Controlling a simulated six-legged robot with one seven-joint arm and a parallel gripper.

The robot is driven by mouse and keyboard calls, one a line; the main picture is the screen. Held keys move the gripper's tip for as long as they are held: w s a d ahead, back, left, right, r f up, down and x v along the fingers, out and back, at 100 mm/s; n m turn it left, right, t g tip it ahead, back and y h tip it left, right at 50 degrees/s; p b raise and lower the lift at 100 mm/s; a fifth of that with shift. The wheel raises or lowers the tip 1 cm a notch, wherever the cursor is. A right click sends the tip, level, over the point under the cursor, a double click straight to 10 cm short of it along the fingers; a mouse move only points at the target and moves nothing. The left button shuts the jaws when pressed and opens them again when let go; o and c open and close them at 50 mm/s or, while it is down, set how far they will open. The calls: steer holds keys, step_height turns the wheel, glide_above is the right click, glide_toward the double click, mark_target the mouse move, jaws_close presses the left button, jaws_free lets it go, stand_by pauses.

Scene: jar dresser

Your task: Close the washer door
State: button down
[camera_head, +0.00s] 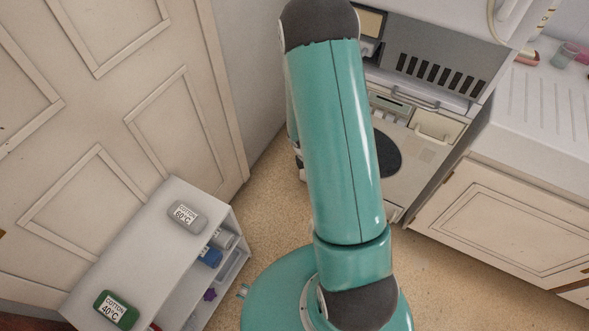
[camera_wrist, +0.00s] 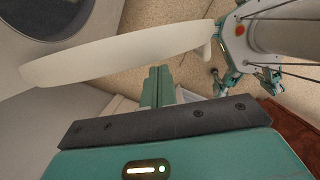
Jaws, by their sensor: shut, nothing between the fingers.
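The washer (camera_head: 412,172) stands beyond my arm in the head view, its front partly hidden by the arm. A dark round area (camera_head: 385,155) shows on its front. In the wrist view, the dark round opening (camera_wrist: 40,12) is at the upper left. The pale washer door (camera_wrist: 120,56) shows nearly edge-on, standing open away from the opening. A small protrusion sits near its right end. My gripper (camera_wrist: 158,72) is shut and empty, its teal fingers pointing at the door's near side; I cannot tell if they touch it. My arm hides the fingers in the head view.
A low white shelf (camera_head: 150,245) with detergent-like boxes stands at the lower left, by a cream panelled door (camera_head: 110,90). A cream cabinet with a white top (camera_head: 525,205) is at the right. Some speckled floor (camera_head: 470,285) is clear.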

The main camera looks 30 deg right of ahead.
steer(key=s+d+n+t, duration=0.1)
steer(key=s+d+n, duration=0.2)
steer(key=d, duration=2.4)
steer(key=shift+n+t, duration=0.4)
steer(key=shift+n, duration=2.1)
